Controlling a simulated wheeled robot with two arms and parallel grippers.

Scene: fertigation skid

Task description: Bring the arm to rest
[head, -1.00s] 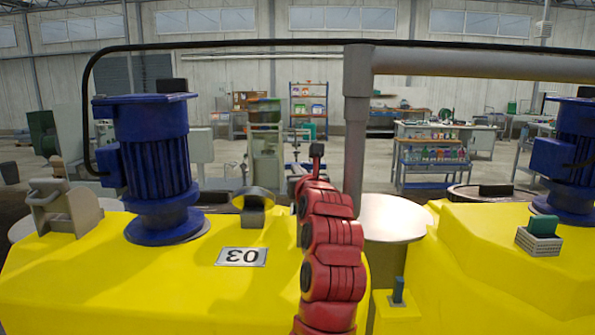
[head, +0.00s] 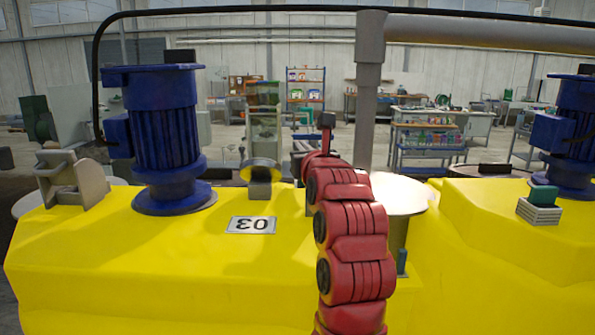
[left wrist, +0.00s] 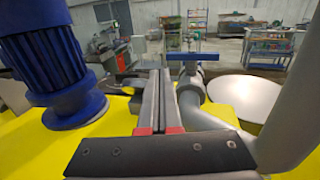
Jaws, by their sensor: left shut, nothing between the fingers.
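My left arm, red and jointed, rises from the bottom of the head view over the yellow tank top (head: 120,255) and points away from me. In the head view its gripper is mostly hidden behind the wrist. In the left wrist view the left gripper (left wrist: 162,75) shows two long dark fingers lying together with nothing between them. They point forward over the yellow top, left of a valve with a blue handle (left wrist: 192,57); I cannot tell the gap. My right gripper is in neither view.
A blue motor (head: 165,140) stands left of my arm, another (head: 568,135) at far right. A grey vertical pipe (head: 369,90) rises close to the right of my wrist, beside a round pale lid (head: 400,195). A label plate (head: 251,225) lies on the yellow top. Shelves stand far behind.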

